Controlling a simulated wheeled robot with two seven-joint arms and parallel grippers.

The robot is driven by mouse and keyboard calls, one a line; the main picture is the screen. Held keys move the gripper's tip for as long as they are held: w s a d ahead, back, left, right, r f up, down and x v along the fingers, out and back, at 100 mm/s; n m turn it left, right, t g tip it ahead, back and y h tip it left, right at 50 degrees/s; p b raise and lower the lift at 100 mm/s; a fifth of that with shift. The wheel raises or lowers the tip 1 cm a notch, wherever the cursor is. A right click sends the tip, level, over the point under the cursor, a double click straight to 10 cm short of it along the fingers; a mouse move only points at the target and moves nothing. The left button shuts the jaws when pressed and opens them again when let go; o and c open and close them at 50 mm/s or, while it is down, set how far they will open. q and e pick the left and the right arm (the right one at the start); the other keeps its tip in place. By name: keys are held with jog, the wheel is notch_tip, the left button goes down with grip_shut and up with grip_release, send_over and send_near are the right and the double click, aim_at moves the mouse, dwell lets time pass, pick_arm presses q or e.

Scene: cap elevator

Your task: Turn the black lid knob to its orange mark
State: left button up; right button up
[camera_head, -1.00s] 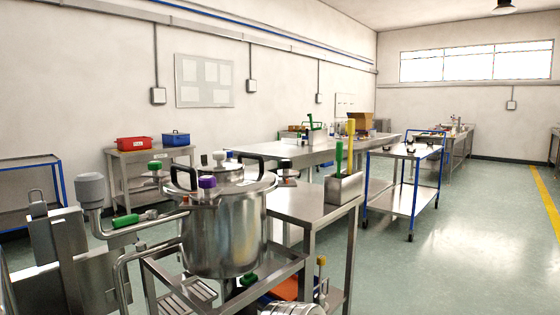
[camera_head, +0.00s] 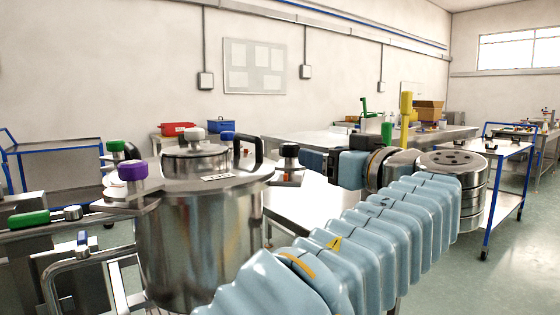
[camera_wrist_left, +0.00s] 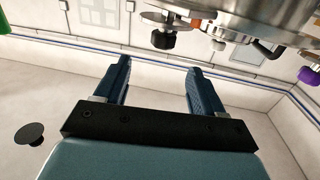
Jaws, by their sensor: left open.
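The steel pot (camera_head: 195,250) has a flat lid (camera_head: 218,180) with several coloured knobs around its rim. The black knob (camera_head: 288,151) is on the lid's right side, with a small orange patch just below it. In the left wrist view the scene is upside down; the black knob (camera_wrist_left: 163,40) hangs near the top, with an orange mark (camera_wrist_left: 196,19) beside it. My left gripper (camera_head: 312,160) points left at the black knob from its right, close but apart. Its fingers (camera_wrist_left: 159,66) are open with nothing between them. My right gripper is not in view.
A steel table (camera_head: 305,205) is behind my arm. A blue-framed cart (camera_head: 505,165) stands right.

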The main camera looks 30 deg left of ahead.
aim_at(286, 144)
pick_arm(q)
jog(key=p+x, duration=0.3)
jog(key=x, duration=1)
jog(key=shift+a+r+p, duration=0.15)
jog(key=shift+a+p, duration=0.15)
jog(key=shift+p, duration=0.1)
